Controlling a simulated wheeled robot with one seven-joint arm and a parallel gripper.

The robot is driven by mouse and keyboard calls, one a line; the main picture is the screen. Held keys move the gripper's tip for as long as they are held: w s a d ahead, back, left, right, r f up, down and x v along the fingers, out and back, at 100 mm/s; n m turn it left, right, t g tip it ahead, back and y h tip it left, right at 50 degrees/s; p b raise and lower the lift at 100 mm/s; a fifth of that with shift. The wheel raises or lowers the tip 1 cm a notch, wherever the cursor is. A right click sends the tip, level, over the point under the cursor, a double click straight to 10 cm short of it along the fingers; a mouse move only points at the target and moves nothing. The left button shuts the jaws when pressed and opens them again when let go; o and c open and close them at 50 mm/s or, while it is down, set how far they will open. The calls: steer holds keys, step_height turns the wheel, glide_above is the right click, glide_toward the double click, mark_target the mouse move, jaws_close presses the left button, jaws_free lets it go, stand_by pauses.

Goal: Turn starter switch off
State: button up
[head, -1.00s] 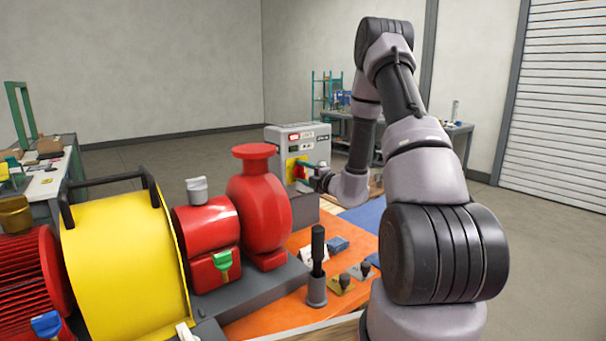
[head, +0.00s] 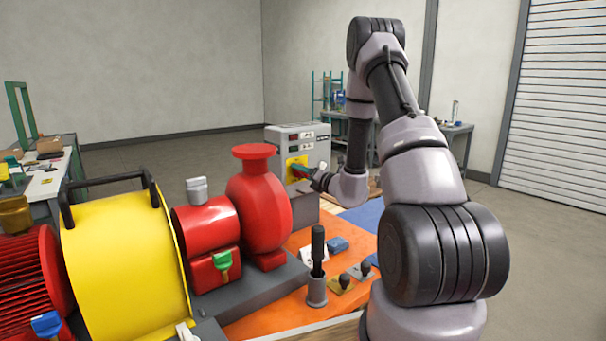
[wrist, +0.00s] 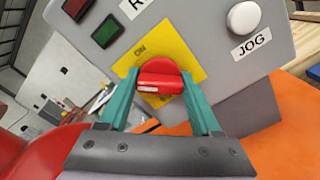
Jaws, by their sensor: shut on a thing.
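The starter switch (wrist: 160,78) is a red knob with a white mark on a yellow plate (wrist: 190,62). In the wrist view its grip bar lies level, with the white mark at the left. The plate reads ON at the upper left; lettering below the knob is partly hidden. My gripper (wrist: 160,87) has its teal fingers either side of the knob and is shut on it. In the head view my gripper (head: 302,169) is at the yellow plate on the grey control box (head: 318,140), and the knob is hidden.
The box face has a dark red lamp (wrist: 77,8), a dark green lamp (wrist: 107,31) and a white JOG button (wrist: 243,17). The red pump (head: 258,200) and yellow guard (head: 125,255) stand left of my arm. Small tools stand on the orange mat (head: 270,318).

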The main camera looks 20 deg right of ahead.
steer(key=n, duration=0.4)
steer(key=shift+n, duration=0.3)
steer(key=n, duration=0.4)
steer(key=shift+f, duration=0.1)
stand_by(0.4)
steer(key=o, duration=1.4)
steer(key=v, duration=1.1)
